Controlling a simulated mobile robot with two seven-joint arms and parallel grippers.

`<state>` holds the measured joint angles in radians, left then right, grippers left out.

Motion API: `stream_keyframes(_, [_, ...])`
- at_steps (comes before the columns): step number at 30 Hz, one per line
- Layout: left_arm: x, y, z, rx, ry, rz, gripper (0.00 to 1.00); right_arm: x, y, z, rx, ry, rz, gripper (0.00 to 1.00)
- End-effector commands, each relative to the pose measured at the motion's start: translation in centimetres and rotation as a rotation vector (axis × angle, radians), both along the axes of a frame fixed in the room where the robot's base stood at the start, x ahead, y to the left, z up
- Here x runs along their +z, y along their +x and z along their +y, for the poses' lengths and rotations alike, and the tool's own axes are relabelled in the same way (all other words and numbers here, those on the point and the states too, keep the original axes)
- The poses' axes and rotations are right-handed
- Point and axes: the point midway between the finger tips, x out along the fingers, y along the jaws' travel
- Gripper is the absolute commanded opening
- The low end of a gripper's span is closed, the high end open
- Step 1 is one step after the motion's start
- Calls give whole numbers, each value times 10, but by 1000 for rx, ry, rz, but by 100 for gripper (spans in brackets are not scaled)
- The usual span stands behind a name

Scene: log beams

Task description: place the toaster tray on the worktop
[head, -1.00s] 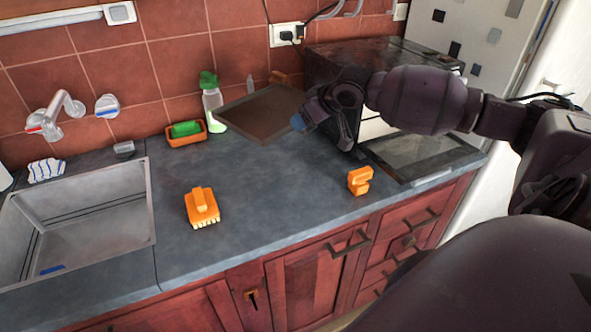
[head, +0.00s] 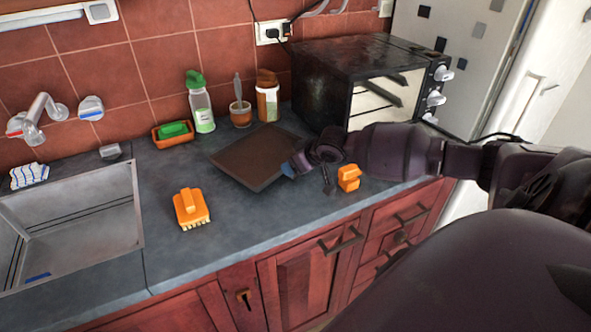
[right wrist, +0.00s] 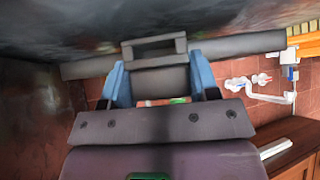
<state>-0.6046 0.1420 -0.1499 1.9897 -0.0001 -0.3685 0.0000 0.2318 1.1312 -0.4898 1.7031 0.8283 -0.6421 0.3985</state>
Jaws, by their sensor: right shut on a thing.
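The toaster tray (head: 252,160) is a flat, dark brown square with a thin rim. In the head view it lies level, at or just above the grey worktop (head: 160,245), left of the toaster oven; I cannot tell whether it touches. My right gripper (head: 291,168) is shut on the tray's right edge. In the right wrist view the blue fingers (right wrist: 162,85) are around a grey handle piece on the tray's bar (right wrist: 240,45). The dark toaster oven (head: 335,75) stands at the back right, its lower front hidden by my arm. My left gripper is not in view.
An orange brush (head: 191,207) lies left of the tray, and another orange object (head: 349,178) stands right of it. A bottle (head: 201,108), a small pot (head: 240,115), a jar (head: 267,100) and a sponge holder (head: 178,134) line the wall. The sink (head: 80,225) is left.

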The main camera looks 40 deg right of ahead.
Motion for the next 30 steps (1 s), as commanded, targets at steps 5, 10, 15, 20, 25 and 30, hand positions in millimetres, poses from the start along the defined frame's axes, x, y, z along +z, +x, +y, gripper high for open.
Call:
stream_keyframes(5, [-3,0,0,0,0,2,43,-21,0,0,-1,0,-1,29])
stream_keyframes(10, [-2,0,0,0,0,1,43,-21,0,0,-1,-1,-1,29])
stream_keyframes(15, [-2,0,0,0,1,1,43,-23,0,0,-1,-1,0,29])
stream_keyframes(20, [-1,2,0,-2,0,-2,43,-24,0,0,-1,-1,1,74])
stream_keyframes(25, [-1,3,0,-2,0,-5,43,-24,0,0,-1,-1,0,81])
stream_keyframes(30, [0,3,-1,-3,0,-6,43,-23,0,0,-1,-1,0,81])
